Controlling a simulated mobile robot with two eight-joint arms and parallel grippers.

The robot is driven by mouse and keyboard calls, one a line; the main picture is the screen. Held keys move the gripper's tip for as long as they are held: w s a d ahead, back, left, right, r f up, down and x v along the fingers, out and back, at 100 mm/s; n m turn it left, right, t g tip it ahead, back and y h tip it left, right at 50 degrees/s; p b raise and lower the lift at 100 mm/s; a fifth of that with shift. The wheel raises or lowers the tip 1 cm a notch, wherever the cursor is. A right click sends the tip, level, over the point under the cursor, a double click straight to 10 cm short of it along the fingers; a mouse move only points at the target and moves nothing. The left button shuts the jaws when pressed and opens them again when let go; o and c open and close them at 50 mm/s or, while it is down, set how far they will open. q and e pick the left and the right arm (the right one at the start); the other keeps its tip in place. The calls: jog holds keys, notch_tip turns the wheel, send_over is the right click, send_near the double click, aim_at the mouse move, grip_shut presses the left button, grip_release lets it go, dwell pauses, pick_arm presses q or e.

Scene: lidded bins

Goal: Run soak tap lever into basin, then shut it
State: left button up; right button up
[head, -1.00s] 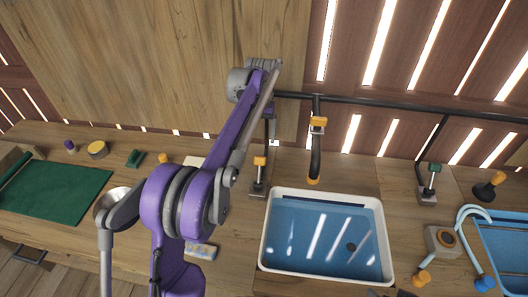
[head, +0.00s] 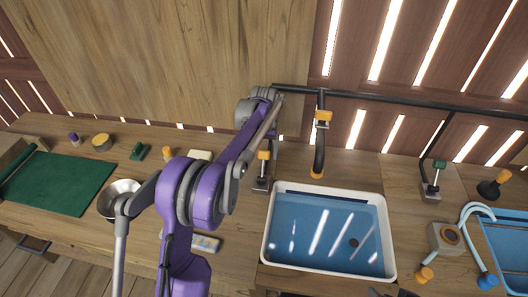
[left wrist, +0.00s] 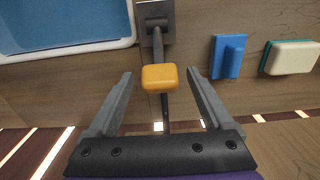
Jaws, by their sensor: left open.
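The tap lever with an orange knob (head: 263,155) stands on a grey base behind and left of the white-rimmed basin (head: 266,232). The basin has a blue inside with bright reflections and a dark drain spot. A black spout (head: 319,150) with orange bands hangs over its back edge. My left gripper (left wrist: 160,73) is open around the orange knob (left wrist: 160,80) in the left wrist view, one finger on each side, with gaps showing. In the head view my left forearm partly hides the gripper, above the lever. My right gripper is not clearly seen.
A black pipe (head: 400,98) runs along the back wall. A blue block (left wrist: 228,57) and a pale sponge (left wrist: 292,57) lie near the lever. A green mat (head: 60,183) is at left.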

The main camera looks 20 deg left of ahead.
aim_at(263, 164)
pick_arm(q)
grip_shut()
jog(key=shift+s+d+r+t+b, duration=0.15)
jog(key=shift+s+t+b, duration=0.25)
jog(key=shift+s+t, duration=0.2)
jog(key=shift+s+d+r+t+y, duration=0.1)
jog(key=shift+s+r+t+y, duration=0.2)
jog(key=shift+s+t, duration=0.25)
jog(key=shift+s+d+r+b, duration=0.2)
jog(key=shift+s+b, duration=0.15)
jog(key=shift+s, duration=0.2)
pick_arm(e)
jog(key=shift+s+f, duration=0.2)
jog(key=shift+f, duration=0.35)
jog(key=shift+s+f, duration=0.15)
jog(key=shift+f, duration=0.35)
pick_arm(q)
grip_release()
pick_arm(e)
jog(key=shift+s, duration=0.1)
pick_arm(q)
jog(key=shift+r, duration=0.1)
